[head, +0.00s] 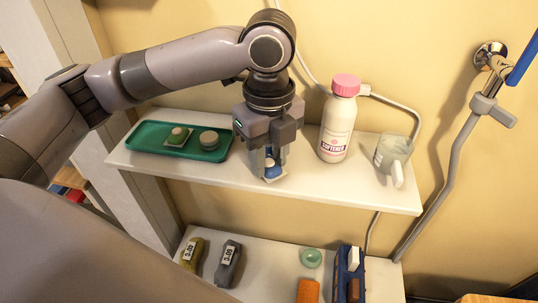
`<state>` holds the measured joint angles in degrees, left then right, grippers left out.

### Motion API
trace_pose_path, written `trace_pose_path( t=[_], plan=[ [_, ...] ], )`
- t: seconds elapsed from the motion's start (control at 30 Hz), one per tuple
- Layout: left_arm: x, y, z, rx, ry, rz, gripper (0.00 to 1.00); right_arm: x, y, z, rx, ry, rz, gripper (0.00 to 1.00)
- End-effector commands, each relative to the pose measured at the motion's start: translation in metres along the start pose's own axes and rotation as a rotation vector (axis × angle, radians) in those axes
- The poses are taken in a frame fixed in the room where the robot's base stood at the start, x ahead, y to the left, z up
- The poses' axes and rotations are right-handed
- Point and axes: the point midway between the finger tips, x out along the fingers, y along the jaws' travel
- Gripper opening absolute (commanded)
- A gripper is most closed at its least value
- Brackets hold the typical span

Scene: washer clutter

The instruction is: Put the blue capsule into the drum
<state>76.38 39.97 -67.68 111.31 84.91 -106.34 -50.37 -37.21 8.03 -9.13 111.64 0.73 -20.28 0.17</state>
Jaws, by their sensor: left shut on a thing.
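My left gripper (270,165) points down over the upper white shelf, just right of the green tray. It is shut on a small blue object, which looks like the blue capsule (271,170), between its fingertips. Something small and pale shows right under it at the shelf surface. I cannot tell whether the capsule touches the shelf. The fingers partly hide it. The drum is not in view. My right gripper is not in view.
The upper shelf (305,182) holds a green tray (213,155) with small items, a pink-capped softener bottle (339,120) and a grey-white mug (394,153). The lower shelf holds labelled grey (228,265) and olive (191,254) items, a green dish (311,257) and a blue caddy (341,280).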

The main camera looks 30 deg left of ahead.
Motion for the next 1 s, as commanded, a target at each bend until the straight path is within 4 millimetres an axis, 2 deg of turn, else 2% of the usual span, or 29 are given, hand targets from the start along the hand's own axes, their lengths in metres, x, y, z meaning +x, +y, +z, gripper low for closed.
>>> trace_pose_path(
  t=[0.37,0.4,0.43,0.47,0.83,1.0],
  plan=[
    [0.004,0.000,0.000,0.000,0.001,-0.001,0.01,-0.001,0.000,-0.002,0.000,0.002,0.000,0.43],
    [0.004,0.000,0.000,0.001,0.001,-0.002,0.48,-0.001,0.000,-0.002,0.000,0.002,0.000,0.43],
    [0.004,0.000,0.000,0.001,0.001,-0.002,0.58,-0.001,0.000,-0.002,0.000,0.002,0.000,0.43],
    [0.004,0.000,0.000,0.000,0.001,-0.002,0.60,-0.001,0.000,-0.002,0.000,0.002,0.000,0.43],
    [0.000,-0.001,0.000,0.000,-0.001,-0.004,0.60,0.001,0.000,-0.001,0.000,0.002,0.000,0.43],
    [-0.029,-0.002,0.000,-0.001,0.000,-0.007,0.60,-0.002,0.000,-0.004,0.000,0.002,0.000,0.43]
  ],
)
